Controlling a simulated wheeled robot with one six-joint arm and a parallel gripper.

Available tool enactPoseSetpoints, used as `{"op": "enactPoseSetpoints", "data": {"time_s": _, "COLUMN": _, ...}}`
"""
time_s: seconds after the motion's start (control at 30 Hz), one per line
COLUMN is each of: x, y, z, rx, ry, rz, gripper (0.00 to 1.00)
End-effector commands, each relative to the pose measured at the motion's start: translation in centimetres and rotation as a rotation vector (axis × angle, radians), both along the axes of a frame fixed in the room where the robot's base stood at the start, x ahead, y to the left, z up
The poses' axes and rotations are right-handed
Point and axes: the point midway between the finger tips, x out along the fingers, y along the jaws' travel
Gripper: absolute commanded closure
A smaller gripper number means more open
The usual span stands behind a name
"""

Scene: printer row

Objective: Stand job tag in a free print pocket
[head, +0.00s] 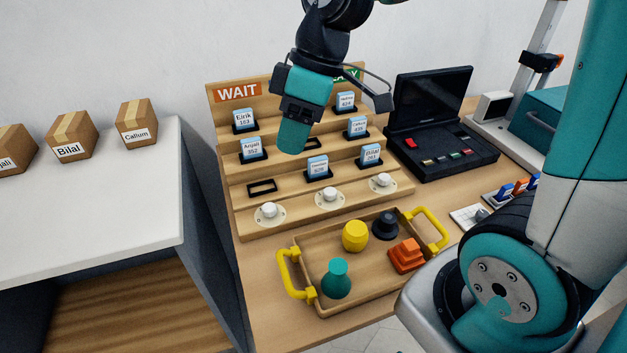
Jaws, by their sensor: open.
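A stepped wooden rack (250,222) has an orange WAIT sign (237,92) at left and a green sign, partly hidden, at right. Pale blue tags stand in its pockets: Eirik (244,119), Anjali (251,149), Callum (357,127), Bilal (370,155), one at top right (346,102) and one at lower middle (317,167), both hard to read. An empty pocket (262,187) is at lower left. Another empty pocket (312,143) is partly behind my gripper (293,137). My gripper is open above the rack's middle, with no tag seen in it, and hides part of the top row.
White knobs (329,195) line the rack's front. A wooden tray (362,303) with yellow handles holds several coloured pieces in front. A black console (440,150) stands at right. Labelled boxes (72,136) sit on a white counter (90,220) at left, across a gap.

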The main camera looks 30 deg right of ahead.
Motion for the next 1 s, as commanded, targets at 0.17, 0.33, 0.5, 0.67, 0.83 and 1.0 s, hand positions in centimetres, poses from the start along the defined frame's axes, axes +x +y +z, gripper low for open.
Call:
{"op": "enactPoseSetpoints", "data": {"time_s": 0.17, "x": -9.2, "y": 4.4, "z": 1.3, "rx": 0.001, "ry": 0.087, "rz": -0.187, "gripper": 0.56}}
{"op": "enactPoseSetpoints", "data": {"time_s": 0.33, "x": -13.0, "y": 5.2, "z": 1.2, "rx": 0.004, "ry": 0.134, "rz": -0.285, "gripper": 0.56}}
{"op": "enactPoseSetpoints", "data": {"time_s": 0.5, "x": -13.3, "y": 5.3, "z": 1.2, "rx": 0.003, "ry": 0.142, "rz": -0.302, "gripper": 0.56}}
{"op": "enactPoseSetpoints", "data": {"time_s": 0.67, "x": -13.3, "y": 5.2, "z": 1.2, "rx": 0.004, "ry": 0.142, "rz": -0.301, "gripper": 0.56}}
{"op": "enactPoseSetpoints", "data": {"time_s": 0.83, "x": -13.2, "y": 5.2, "z": 1.2, "rx": 0.004, "ry": 0.141, "rz": -0.300, "gripper": 0.56}}
{"op": "enactPoseSetpoints", "data": {"time_s": 1.0, "x": -13.2, "y": 5.2, "z": 1.2, "rx": 0.004, "ry": 0.141, "rz": -0.300, "gripper": 0.56}}
